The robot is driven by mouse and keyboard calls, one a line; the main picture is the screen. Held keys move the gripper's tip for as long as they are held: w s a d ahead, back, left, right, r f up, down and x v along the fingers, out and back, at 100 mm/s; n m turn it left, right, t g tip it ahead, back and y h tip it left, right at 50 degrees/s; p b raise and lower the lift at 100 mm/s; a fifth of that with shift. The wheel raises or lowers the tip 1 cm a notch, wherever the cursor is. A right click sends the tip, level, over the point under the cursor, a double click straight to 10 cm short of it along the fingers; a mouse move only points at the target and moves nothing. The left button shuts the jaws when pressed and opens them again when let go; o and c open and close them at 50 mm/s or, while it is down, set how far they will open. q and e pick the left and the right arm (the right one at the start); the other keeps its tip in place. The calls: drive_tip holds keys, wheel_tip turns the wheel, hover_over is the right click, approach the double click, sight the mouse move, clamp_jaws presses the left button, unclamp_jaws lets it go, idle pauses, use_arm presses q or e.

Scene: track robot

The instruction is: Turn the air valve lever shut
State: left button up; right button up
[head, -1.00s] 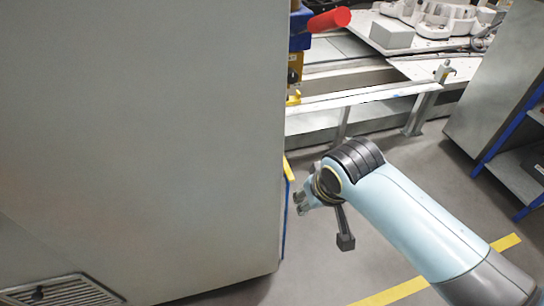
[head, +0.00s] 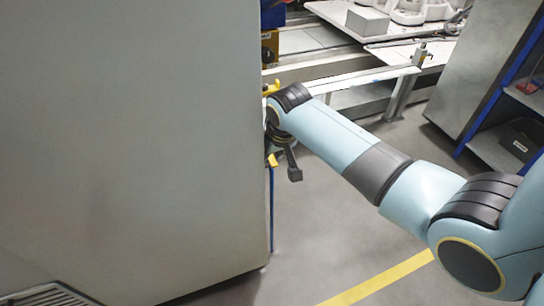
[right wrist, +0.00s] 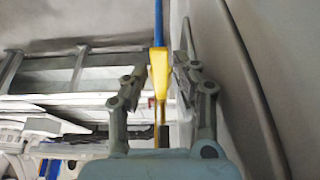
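A yellow piece (right wrist: 158,72) with a blue strip or pipe running from it shows in the right wrist view; it may be the valve lever, but I cannot tell for sure. My right gripper (right wrist: 160,68) is open, its two fingers on either side of the yellow piece with gaps visible. In the head view, a yellow piece (head: 272,160) with a blue strip (head: 271,210) below it shows at the cabinet's right edge beside my right wrist. My left gripper is not in view.
A large grey cabinet (head: 130,130) fills the left of the head view. A metal rail (head: 345,82) and a bench with white parts (head: 410,12) stand behind my arm. A shelf unit (head: 500,150) is at right. The floor (head: 330,240) between is clear.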

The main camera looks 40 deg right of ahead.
clamp_jaws()
idle(0.3)
